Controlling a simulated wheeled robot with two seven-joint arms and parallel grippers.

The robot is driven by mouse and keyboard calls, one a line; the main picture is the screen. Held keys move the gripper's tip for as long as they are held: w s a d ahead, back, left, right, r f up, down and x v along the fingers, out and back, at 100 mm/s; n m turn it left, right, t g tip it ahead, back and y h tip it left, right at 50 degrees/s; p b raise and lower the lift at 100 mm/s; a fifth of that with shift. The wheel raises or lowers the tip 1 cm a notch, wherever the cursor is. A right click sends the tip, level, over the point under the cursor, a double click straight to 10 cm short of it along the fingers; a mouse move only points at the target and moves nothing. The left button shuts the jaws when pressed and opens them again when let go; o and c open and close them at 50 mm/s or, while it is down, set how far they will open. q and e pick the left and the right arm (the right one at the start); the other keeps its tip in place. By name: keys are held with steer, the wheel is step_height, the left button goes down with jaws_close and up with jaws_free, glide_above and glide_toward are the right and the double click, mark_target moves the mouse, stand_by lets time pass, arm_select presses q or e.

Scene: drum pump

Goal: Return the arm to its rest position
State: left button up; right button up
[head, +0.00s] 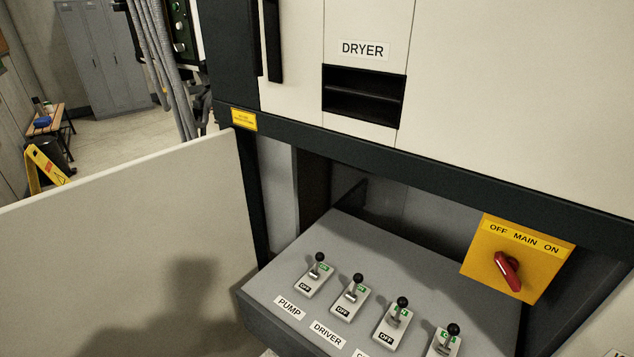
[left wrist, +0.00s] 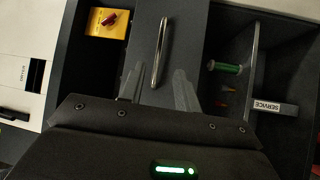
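My left gripper (left wrist: 158,80) shows in the left wrist view. Neither gripper shows in the head view. My right gripper is in no view. In the head view a grey console (head: 262,290) carries several black-knobbed levers, among them the PUMP lever (head: 317,268) and the DRIVER lever (head: 354,288).
The yellow main switch plate (head: 480,262) with a red knob (head: 507,271) is right of the levers. A pale open panel (head: 130,240) stands at left. In the left wrist view, a dark compartment holds a green-handled item (left wrist: 225,68) near a SERVICE label (left wrist: 267,105).

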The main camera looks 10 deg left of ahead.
arm_select(q)
steer(key=a+f+m+y, duration=0.2)
steer(key=a+f+y, duration=0.3)
steer(key=f, duration=0.5)
steer(key=a+f+m+y, duration=0.2)
steer(key=a+f+y, duration=0.3)
steer(key=f, duration=0.4)
steer(key=a+f+m+y, duration=0.2)
steer(key=a+f+y, duration=0.3)
steer(key=f, duration=0.5)
steer(key=s+a+f+g+y, duration=0.3)
steer(key=s+a+f+g, duration=0.15)
steer(key=s+f, duration=0.8)
steer(key=s+d+f+g, duration=0.1)
steer(key=s+d, duration=0.4)
steer(key=s, duration=0.5)
steer(key=shift+s+d+f+n+g, duration=0.25)
steer(key=shift+s+n+g, duration=0.1)
steer(key=shift+g, duration=0.1)
